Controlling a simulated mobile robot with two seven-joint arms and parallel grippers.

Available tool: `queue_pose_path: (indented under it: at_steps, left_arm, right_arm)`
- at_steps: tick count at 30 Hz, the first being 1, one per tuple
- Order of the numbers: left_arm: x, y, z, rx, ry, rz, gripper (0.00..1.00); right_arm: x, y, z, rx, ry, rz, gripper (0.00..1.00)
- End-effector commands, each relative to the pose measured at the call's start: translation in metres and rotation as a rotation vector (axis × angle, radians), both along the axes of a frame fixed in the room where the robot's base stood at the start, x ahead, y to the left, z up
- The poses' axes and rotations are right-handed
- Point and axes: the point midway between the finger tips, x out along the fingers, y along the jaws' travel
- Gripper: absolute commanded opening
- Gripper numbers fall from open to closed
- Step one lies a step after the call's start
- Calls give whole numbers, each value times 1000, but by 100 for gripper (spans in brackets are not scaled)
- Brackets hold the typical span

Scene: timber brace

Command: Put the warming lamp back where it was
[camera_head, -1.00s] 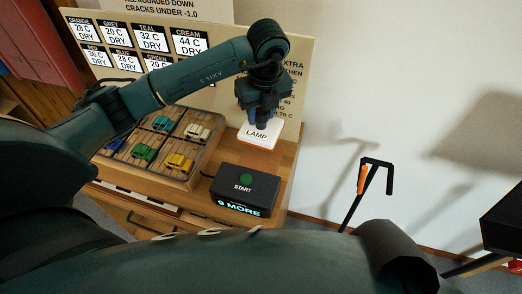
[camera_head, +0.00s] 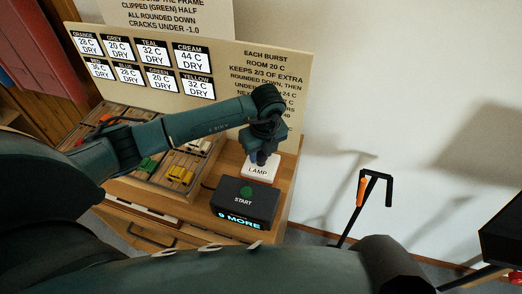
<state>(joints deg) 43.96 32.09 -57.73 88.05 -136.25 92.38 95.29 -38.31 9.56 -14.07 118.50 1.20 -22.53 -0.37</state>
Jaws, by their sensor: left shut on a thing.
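My left gripper (camera_head: 260,161) is at the white pad labelled LAMP (camera_head: 259,174), at the right end of the wooden bench. It is shut on a small dark thing, apparently the warming lamp, mostly hidden by the gripper and hard to make out. Its lower end is at or just above the far part of the pad; I cannot tell whether it touches. The black START box (camera_head: 244,203) with a green button stands just in front of the pad and reads 9 MORE. My right gripper is not in view.
A wooden tray (camera_head: 150,192) with coloured clamp-like pieces, including a yellow one (camera_head: 181,175), lies left of the box, partly under my left arm. A printed board (camera_head: 222,62) stands behind the bench. A black stand with an orange part (camera_head: 361,192) is at the right.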

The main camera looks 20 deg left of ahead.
Motion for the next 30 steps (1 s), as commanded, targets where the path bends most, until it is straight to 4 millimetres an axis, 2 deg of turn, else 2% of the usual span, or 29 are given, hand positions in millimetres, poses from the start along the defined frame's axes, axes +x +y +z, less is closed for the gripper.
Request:
queue_pose_path:
  at_steps: [5,6,13,20,24,26,30]
  left_arm:
    - [0,0,-3,-1,-1,0,0]
    - [0,0,-3,0,0,0,35]
    - [0,0,-3,1,1,0,53]
    - [0,0,-2,1,1,1,55]
    - [0,0,5,-1,-1,1,55]
    - [0,-1,13,-2,-2,1,55]
    - [-3,-5,41,-2,-4,-2,55]
  right_arm:
    - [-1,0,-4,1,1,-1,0]
    - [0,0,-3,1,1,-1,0]
    - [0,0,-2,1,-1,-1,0]
    - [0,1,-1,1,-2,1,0]
    - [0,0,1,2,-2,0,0]
    - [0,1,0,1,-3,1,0]
    - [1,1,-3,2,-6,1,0]
